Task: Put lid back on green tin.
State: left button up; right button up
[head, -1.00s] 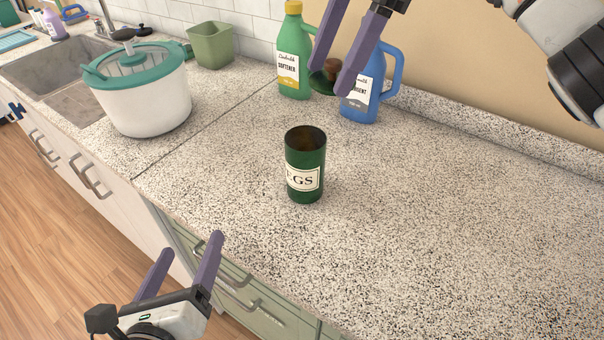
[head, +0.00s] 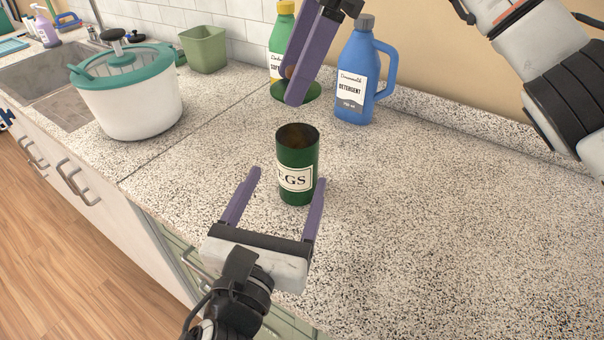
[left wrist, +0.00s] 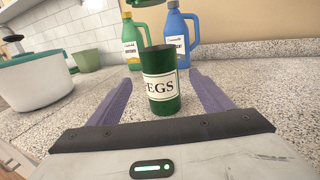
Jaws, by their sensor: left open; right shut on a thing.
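The green tin (head: 305,158) stands upright and open-topped on the speckled counter, its cream label reading "EGS" toward me. It also shows in the left wrist view (left wrist: 163,96). My left gripper (head: 288,183) is open at the near side of the tin, with its fingers pointing at it, one to each side. My right gripper (head: 292,88) is shut on the green lid (head: 313,95) and holds it above and behind the tin, apart from it. The fingers hide part of the lid and its knob. The lid's edge also shows at the top of the left wrist view (left wrist: 146,3).
A blue detergent bottle (head: 352,98) and a green softener bottle (head: 278,50) stand behind the tin. A white and teal pot (head: 128,100), a green bin (head: 205,50) and the sink (head: 50,75) are to the left. The counter at right is clear.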

aim_at(302, 144)
pick_arm(q)
jog(key=shift+w, duration=0.15)
jog(key=x, duration=1.1)
jog(key=shift+w+d, duration=0.2)
jog(key=shift+w, duration=0.2)
jog(key=c, duration=1.6)
pick_arm(e)
jog(key=shift+d+f, duration=0.1)
jog(key=shift+f, duration=2.35)
jog(key=shift+f, duration=0.15)
jog(key=shift+f, duration=0.75)
jog(key=shift+f, duration=0.6)
